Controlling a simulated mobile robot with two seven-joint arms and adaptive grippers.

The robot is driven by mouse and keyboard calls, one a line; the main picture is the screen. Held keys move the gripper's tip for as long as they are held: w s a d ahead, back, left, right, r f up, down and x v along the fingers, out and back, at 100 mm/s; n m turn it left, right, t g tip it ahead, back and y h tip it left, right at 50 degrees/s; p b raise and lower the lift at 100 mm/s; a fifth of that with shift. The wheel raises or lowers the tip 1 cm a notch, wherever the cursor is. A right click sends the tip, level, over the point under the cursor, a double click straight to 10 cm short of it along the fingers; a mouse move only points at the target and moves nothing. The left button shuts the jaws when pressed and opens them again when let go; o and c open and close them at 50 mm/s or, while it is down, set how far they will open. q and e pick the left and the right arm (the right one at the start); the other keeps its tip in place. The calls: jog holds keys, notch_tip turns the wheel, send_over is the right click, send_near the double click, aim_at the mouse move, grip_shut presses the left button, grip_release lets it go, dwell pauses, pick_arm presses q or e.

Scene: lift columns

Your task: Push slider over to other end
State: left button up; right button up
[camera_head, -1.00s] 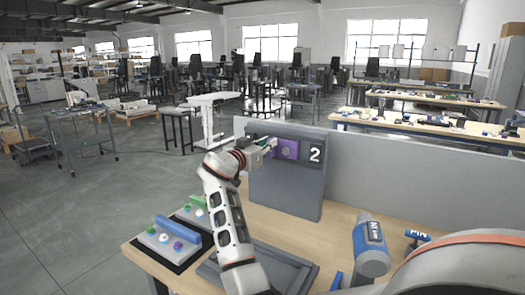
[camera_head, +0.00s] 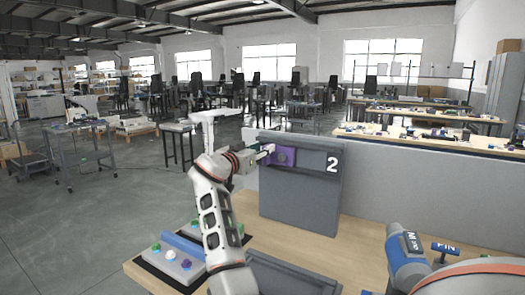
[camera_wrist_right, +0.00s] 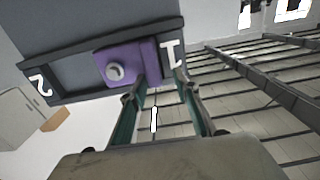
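The purple slider (camera_head: 287,159) sits in the dark track on the upright grey panel (camera_head: 298,198), near the left end in the head view, away from the white 2. In the right wrist view the slider (camera_wrist_right: 142,62) with its round grey knob (camera_wrist_right: 114,72) is close to the white 1, and the track toward the 2 is empty. My right gripper (camera_head: 267,151) is at the slider's left side. In the wrist view its two fingers (camera_wrist_right: 160,90) are apart, with one tip at or very near the slider's lower edge; contact is unclear. My left gripper is out of view.
Left of my right arm, a base with a blue bar and coloured buttons (camera_head: 174,261) sits on the wooden table (camera_head: 350,240). A low grey partition (camera_head: 400,180) stands behind the panel.

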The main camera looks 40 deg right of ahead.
jog(key=shift+s, duration=0.1)
notch_tip(320, 180, up, 10)
dwell(0.6)
jog(key=shift+a+f, duration=0.1)
dwell(0.8)
